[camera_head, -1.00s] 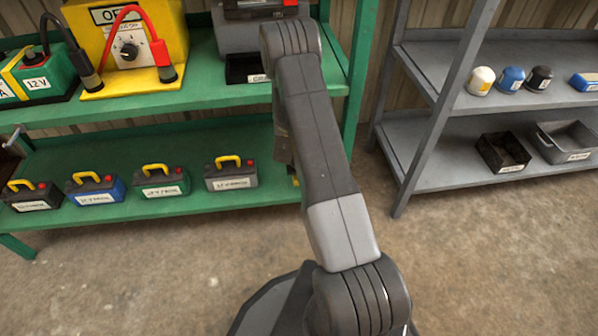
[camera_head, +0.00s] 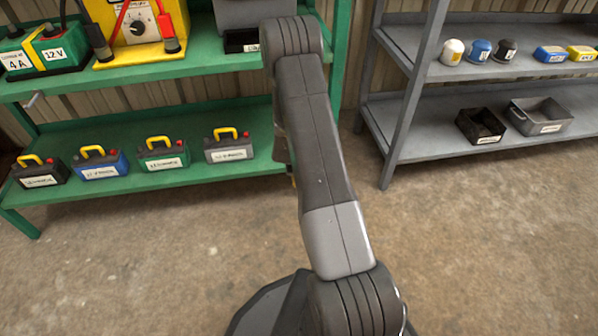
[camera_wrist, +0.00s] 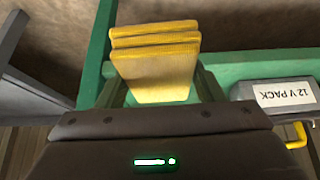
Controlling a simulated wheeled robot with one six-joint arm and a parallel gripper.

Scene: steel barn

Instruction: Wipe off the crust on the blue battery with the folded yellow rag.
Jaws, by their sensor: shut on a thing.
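The blue battery (camera_head: 101,167) stands on the lower green shelf, second from the left in a row, with a dark top, yellow handle, red terminal and white label. I cannot make out crust on it at this size. The folded yellow rag (camera_wrist: 155,70) shows in the wrist view, in several stacked folds. My gripper (camera_wrist: 160,92) is shut on the rag. The head view hides my gripper and the rag behind my arm. In the wrist view they are near the green shelf's end, left of the grey battery (camera_wrist: 278,97), apart from the blue one.
Black (camera_head: 40,174), green (camera_head: 163,155) and grey (camera_head: 228,147) batteries share the lower green shelf (camera_head: 200,173). The upper shelf and green post (camera_head: 342,60) bound it. A grey rack (camera_head: 390,130) with bins and small containers stands right. The floor in front is clear.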

